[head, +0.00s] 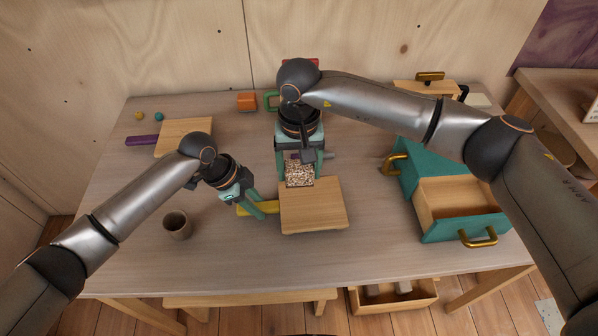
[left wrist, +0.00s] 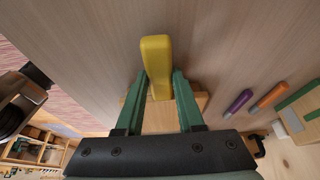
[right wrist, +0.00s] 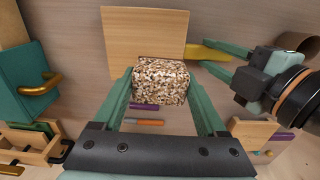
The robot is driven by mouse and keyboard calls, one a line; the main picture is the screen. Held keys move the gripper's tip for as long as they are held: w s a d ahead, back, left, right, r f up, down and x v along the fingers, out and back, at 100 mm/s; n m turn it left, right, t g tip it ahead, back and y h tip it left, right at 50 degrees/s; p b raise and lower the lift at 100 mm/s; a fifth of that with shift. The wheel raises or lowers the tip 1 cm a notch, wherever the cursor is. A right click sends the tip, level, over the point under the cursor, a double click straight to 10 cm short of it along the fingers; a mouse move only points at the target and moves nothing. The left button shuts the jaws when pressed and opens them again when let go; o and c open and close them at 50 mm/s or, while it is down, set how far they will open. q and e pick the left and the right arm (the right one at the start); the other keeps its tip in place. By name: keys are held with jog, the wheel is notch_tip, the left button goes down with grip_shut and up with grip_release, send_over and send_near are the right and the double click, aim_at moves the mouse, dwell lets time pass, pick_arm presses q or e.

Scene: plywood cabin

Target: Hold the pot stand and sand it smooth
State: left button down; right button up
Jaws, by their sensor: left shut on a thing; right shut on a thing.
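The pot stand is a square pale wooden board (head: 313,212) with a yellow handle (head: 245,209), lying at the middle front of the table. My left gripper (head: 266,207) is shut on the yellow handle, which also shows between its fingers in the left wrist view (left wrist: 156,65). My right gripper (head: 299,168) is shut on a speckled brown-and-white block (head: 299,176), also seen in the right wrist view (right wrist: 160,82). The block is at the board's back edge, overlapping it in view; I cannot tell whether they touch.
A second board (head: 184,133) with a purple handle (head: 142,140) lies at back left. A brown cup (head: 177,225) stands front left. A teal cabinet (head: 438,230) with an open drawer fills the right. An orange cube (head: 246,102) sits at the back.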

dwell(0.3)
pick_arm(q)
jog(key=shift+c, duration=2.2)
grip_release()
jog(key=shift+r, duration=0.1)
jog(key=v, duration=1.2)
